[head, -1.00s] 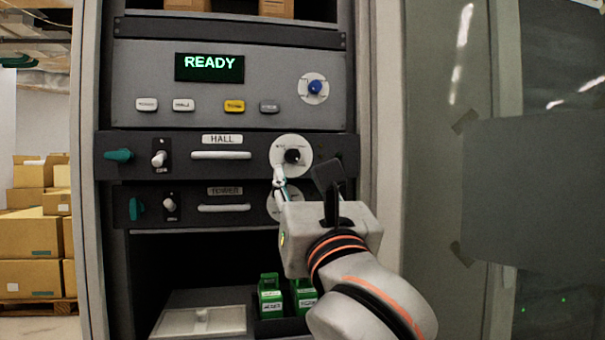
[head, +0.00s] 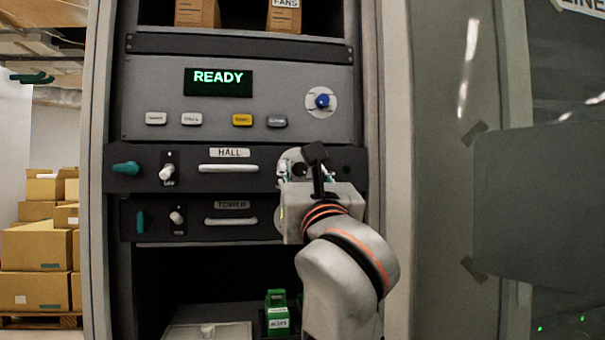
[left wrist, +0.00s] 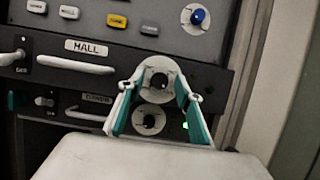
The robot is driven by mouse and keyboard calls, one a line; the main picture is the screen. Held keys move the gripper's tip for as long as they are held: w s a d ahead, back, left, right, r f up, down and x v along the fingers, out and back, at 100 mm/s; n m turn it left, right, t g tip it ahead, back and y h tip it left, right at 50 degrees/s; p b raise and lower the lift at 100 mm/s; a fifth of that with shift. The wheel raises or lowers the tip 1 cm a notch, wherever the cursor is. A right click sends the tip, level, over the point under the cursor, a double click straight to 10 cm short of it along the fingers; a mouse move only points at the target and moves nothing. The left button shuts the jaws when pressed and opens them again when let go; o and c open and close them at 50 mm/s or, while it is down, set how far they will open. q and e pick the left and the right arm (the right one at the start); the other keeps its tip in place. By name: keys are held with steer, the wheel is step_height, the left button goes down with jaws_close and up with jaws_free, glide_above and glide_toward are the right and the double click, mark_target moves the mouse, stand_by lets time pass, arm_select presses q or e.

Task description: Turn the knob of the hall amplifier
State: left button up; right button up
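The hall amplifier (head: 245,171) is the dark rack panel with the HALL label. Its black knob sits on a round white dial (head: 292,155), mostly hidden by my gripper in the head view. In the left wrist view the knob (left wrist: 158,81) shows clearly between the fingertips. My left gripper (head: 299,172) is in front of the dial. In the left wrist view the left gripper (left wrist: 160,88) is open, with one teal-padded finger on each side of the knob. A gap shows between the fingers and the knob; contact is not visible. My right gripper is not in view.
The TOWER amplifier (head: 234,221) is directly below, with its own knob (left wrist: 150,121) under my fingers. A READY panel (head: 218,82) with buttons and a blue knob (head: 321,100) is above. The rack's right side post (head: 385,130) stands close by.

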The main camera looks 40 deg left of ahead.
arm_select(q)
jaws_close()
steer(key=shift+n, duration=0.4)
